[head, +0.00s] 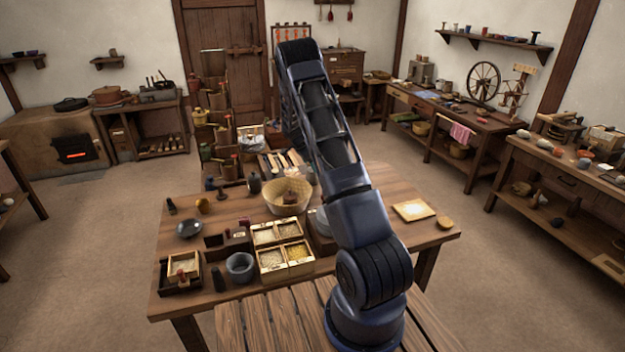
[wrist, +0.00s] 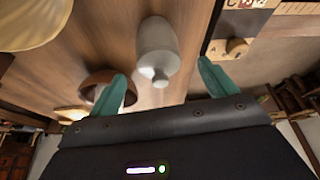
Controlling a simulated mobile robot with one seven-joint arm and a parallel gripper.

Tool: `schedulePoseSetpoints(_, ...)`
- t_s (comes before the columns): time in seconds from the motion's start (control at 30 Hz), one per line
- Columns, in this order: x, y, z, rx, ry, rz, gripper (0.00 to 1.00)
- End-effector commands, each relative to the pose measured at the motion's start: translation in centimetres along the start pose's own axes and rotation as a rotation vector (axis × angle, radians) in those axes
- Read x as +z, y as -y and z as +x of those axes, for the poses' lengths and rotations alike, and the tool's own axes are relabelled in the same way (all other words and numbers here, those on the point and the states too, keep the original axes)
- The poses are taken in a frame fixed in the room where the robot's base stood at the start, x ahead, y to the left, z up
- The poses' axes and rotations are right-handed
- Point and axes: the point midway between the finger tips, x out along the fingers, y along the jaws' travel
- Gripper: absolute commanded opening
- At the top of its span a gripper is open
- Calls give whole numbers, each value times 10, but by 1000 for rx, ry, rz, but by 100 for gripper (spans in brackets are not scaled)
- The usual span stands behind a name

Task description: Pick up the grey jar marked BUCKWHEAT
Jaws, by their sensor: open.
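A pale grey jar (wrist: 157,48) with a small knob at its near end shows in the wrist view, over a wooden surface. I see no marking on it, so I cannot tell if it reads BUCKWHEAT. My gripper (wrist: 162,71) is open, with its two green fingers at either side of the knob end; the jar does not appear to be touched or held. In the head view my arm rises over the table and hides the fingers. A dark grey jar (head: 254,183) stands near the table's back edge, too small for any marking to be read.
A brown bowl (wrist: 97,84) is close to the left finger. A board (head: 413,210) lies at the table's right.

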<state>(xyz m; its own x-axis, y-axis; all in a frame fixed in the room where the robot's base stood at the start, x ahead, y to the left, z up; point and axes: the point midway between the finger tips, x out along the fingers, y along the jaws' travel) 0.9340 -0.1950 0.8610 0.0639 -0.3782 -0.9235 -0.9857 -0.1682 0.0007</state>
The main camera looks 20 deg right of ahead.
Motion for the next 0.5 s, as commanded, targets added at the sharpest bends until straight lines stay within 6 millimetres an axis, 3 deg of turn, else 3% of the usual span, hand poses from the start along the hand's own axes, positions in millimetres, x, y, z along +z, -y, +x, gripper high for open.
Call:
schedulePoseSetpoints(0.27,-1,0,20,0,1,1,84)
schedulePoseSetpoints(0.5,-3,-2,51,0,1,0,84)
